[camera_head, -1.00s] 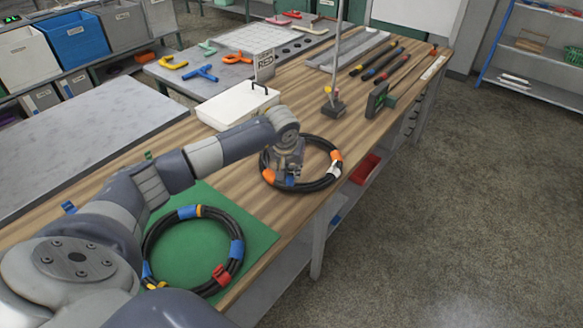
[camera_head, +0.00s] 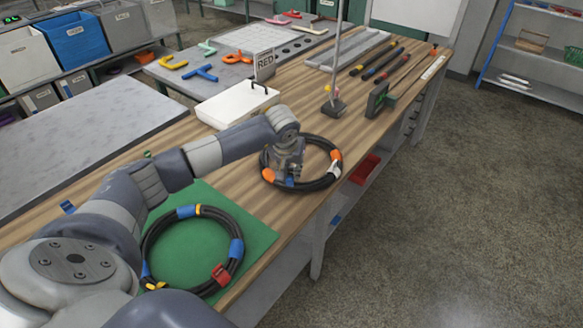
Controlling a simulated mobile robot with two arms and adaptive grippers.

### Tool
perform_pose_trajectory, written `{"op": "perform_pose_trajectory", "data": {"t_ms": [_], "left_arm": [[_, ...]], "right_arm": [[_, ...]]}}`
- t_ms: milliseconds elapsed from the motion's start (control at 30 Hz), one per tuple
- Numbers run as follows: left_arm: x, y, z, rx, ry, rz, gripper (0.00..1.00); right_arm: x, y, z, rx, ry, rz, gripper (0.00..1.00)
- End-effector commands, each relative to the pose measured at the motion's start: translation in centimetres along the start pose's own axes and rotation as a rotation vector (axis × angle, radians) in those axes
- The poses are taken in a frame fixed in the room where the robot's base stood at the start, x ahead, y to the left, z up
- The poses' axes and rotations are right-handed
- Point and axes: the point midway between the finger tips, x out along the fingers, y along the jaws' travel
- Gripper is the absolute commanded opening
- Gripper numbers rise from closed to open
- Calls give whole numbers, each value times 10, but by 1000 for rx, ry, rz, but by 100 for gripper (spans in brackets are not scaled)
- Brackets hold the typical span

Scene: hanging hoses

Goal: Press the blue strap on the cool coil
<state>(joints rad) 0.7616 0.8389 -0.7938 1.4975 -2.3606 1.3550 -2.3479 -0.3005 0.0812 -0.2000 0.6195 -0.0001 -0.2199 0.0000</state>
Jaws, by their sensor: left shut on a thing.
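A black coil with orange, white and blue straps lies on the wooden bench; this far coil (camera_head: 323,184) is under my left gripper (camera_head: 289,180). The gripper points down and is shut on the coil's blue strap (camera_head: 290,183), which the fingers partly hide. A second black coil (camera_head: 217,275) lies nearer on a green mat (camera_head: 255,236). It carries several blue straps (camera_head: 236,249), a red strap (camera_head: 220,273) and thin yellow bands. No label shows which coil is the cool one. My right gripper is out of view.
A white case (camera_head: 235,105) stands behind the far coil. A post on a dark base (camera_head: 333,108) and a small dark stand (camera_head: 377,99) are to its right. Striped rods (camera_head: 384,66) lie farther back. The bench's right edge is close to both coils.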

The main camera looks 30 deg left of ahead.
Motion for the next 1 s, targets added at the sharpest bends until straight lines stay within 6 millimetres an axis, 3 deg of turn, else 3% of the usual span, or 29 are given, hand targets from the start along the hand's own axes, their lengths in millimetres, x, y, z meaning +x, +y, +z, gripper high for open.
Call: {"op": "perform_pose_trajectory", "data": {"t_ms": [600,1000], "left_arm": [[18,-1,7,-1,0,-1,0],[19,0,8,-1,0,0,0]], "right_arm": [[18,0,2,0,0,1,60],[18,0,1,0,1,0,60]]}}
